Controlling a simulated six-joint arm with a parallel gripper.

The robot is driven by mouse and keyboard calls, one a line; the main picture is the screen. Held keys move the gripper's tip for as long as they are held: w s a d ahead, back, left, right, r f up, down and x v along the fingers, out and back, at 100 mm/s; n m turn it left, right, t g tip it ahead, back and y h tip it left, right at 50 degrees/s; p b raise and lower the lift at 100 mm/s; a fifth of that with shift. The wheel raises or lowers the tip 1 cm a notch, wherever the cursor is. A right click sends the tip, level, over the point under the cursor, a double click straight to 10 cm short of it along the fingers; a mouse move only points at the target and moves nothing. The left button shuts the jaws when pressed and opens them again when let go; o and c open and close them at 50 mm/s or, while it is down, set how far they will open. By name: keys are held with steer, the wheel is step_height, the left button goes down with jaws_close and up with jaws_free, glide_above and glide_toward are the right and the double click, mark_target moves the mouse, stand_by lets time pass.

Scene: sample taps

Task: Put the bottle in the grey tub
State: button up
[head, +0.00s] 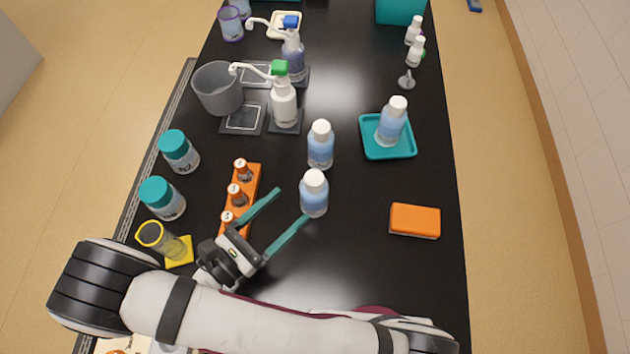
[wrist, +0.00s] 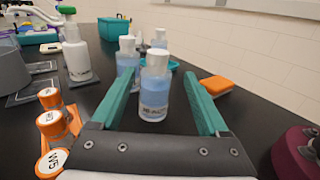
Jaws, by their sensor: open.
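Three blue bottles with white caps are in the head view. The nearest bottle (head: 314,197) stands upright just past my fingertips. In the wrist view this bottle (wrist: 154,95) appears between the two teal fingers, with a dark-lettered label. A second bottle (head: 321,150) stands just behind it; a third bottle (head: 390,126) stands on a teal tray. My gripper (head: 292,204) is open and empty, low over the table, pointing at the nearest bottle. The grey tub (head: 218,90) stands upright at the back left, beside the pump bottles; part of it shows in the wrist view (wrist: 10,72).
An orange rack (head: 255,182) with orange-capped vials is left of my gripper. Two teal-capped jars (head: 162,198) and a yellow cylinder (head: 153,236) line the left edge. A white pump bottle (head: 284,105) stands right of the tub. An orange sponge (head: 415,220) lies at right.

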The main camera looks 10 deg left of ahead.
mark_target(321, 173)
steer(key=x, duration=0.8)
steer(key=r+x, duration=0.1)
steer(key=x, duration=0.3)
steer(key=shift+a, duration=0.1)
jaws_close()
stand_by(0.8)
